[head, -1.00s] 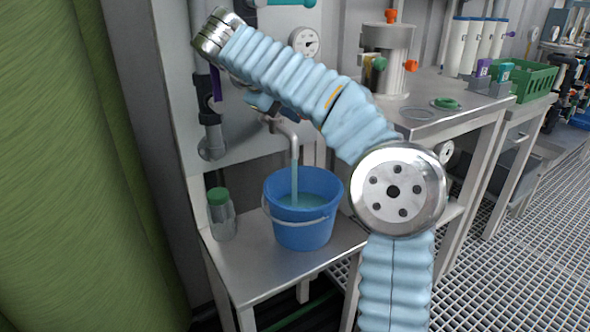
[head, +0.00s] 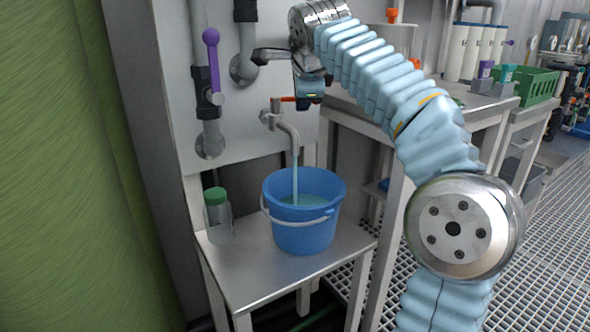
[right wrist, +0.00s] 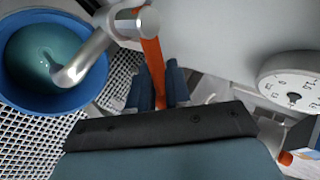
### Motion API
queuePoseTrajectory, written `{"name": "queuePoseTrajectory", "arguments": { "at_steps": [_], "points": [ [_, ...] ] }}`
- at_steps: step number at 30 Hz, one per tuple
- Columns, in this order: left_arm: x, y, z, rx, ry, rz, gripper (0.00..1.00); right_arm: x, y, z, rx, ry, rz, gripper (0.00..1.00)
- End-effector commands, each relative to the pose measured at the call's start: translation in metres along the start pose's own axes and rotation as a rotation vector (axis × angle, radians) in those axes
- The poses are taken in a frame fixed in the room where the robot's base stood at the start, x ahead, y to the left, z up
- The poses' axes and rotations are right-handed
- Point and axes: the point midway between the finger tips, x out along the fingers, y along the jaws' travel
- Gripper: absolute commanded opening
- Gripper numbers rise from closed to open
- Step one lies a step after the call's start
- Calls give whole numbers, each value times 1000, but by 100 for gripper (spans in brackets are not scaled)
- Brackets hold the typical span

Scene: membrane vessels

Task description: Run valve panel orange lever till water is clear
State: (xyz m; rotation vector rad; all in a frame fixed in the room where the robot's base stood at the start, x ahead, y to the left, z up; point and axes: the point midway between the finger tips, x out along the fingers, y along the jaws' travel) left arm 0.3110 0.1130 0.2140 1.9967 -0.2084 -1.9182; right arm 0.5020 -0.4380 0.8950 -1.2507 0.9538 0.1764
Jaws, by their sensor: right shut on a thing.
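The orange lever (head: 285,99) sits on the tap (head: 272,116) of the grey valve panel (head: 258,141) and points to the right. My right gripper (right wrist: 157,88) is shut on the lever's outer end, with one finger on each side of it in the right wrist view. In the head view its fingers are mostly hidden behind its own body. Water (head: 295,172) runs from the spout into the blue bucket (head: 300,235). The water in the bucket looks blue-green; in the right wrist view it looks dark teal with a paler patch under the spout. My left gripper is not in view.
A jar with a green lid (head: 217,218) stands left of the bucket on the metal stand (head: 245,270). A gauge (right wrist: 292,90) shows in the right wrist view. A bench with a green crate (head: 535,85) is at the right.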

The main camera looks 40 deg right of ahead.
Motion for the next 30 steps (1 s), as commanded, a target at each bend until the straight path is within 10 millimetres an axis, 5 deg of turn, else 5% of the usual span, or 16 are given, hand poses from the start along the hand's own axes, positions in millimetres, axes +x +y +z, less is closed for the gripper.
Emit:
{"name": "queuePoseTrajectory", "arguments": {
  "at_steps": [15, 23, 24, 28, 30],
  "points": [
    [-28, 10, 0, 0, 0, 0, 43, 20, -15, 1, -295, -303, 20, 0],
    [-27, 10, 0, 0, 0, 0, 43, 24, -14, 2, -323, -328, 12, 0],
    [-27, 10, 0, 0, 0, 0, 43, 24, -14, 2, -322, -327, 12, 23],
    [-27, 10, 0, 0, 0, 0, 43, 22, -15, 2, -322, -328, 10, 43],
    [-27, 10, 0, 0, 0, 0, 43, 21, -16, 3, -322, -329, 8, 44]
  ]
}}
